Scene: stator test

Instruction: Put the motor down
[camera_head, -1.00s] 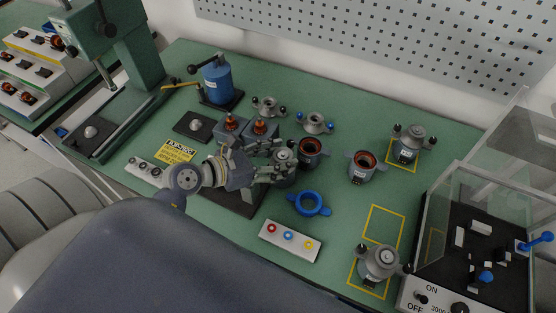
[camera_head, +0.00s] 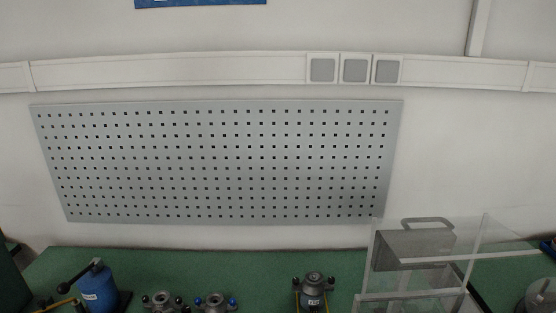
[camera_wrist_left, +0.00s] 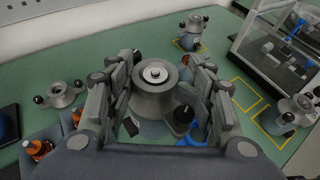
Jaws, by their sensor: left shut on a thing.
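In the left wrist view my left gripper (camera_wrist_left: 158,95) is shut on a grey motor (camera_wrist_left: 153,103) with a round top and a dark knob at its lower right. The motor sits between the two fingers, above the green bench; I cannot tell whether it touches the bench. Another motor (camera_wrist_left: 191,31) stands at the back in a yellow outline, and it also shows in the head view (camera_head: 313,288). A further motor (camera_wrist_left: 294,116) stands at the right in a yellow outline. Neither gripper shows in the head view.
The clear-walled test box (camera_wrist_left: 277,45) stands at the back right. An empty yellow outline (camera_wrist_left: 246,93) lies on the bench between the two standing motors. A grey end cap (camera_wrist_left: 60,94) and orange-topped parts (camera_wrist_left: 38,148) are at the left. A blue ring (camera_wrist_left: 190,140) is partly hidden beneath the gripper.

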